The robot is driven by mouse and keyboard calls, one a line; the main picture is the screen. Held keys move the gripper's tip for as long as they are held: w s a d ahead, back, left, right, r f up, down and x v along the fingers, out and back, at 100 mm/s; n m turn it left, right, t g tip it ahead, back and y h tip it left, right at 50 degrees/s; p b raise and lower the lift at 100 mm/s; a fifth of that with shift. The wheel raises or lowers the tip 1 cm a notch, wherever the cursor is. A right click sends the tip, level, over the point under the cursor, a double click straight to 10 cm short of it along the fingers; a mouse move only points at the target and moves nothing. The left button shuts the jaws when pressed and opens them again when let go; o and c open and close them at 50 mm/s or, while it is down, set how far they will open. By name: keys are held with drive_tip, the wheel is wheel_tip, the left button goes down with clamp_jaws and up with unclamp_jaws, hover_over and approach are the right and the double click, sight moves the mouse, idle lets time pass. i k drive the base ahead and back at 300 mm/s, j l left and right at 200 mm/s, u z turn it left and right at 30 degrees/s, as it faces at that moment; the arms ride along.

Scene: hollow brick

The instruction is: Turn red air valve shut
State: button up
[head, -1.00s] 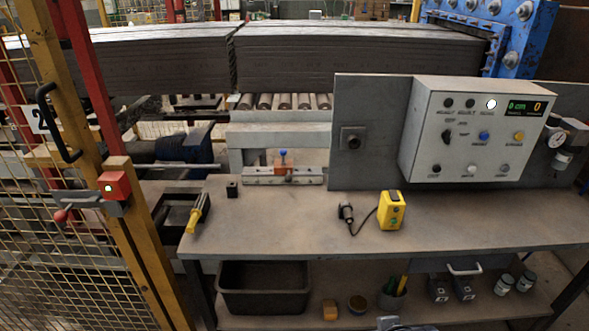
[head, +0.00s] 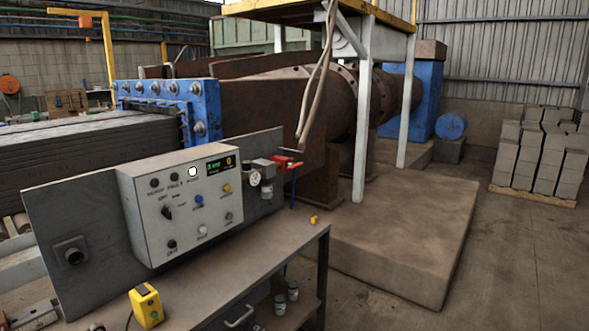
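The red air valve (head: 289,162) is at the right end of the grey back panel, past the control box. Its red handle sticks out to the right, roughly level. A thin blue line hangs below it. A round pressure gauge (head: 255,178) and a grey fitting (head: 264,166) sit just left of the valve, above a small clear bowl (head: 267,190). My gripper is not in the head view, so its opening and position do not show.
The control box (head: 150,215) with knobs and a green display stands left of the valve. A yellow device (head: 146,306) and a small yellow item (head: 314,219) are on the bench (head: 245,260). A concrete plinth (head: 400,235) lies right; open floor (head: 530,260) lies beyond.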

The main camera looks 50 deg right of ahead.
sight(291, 167)
drive_tip(key=z, duration=1.45)
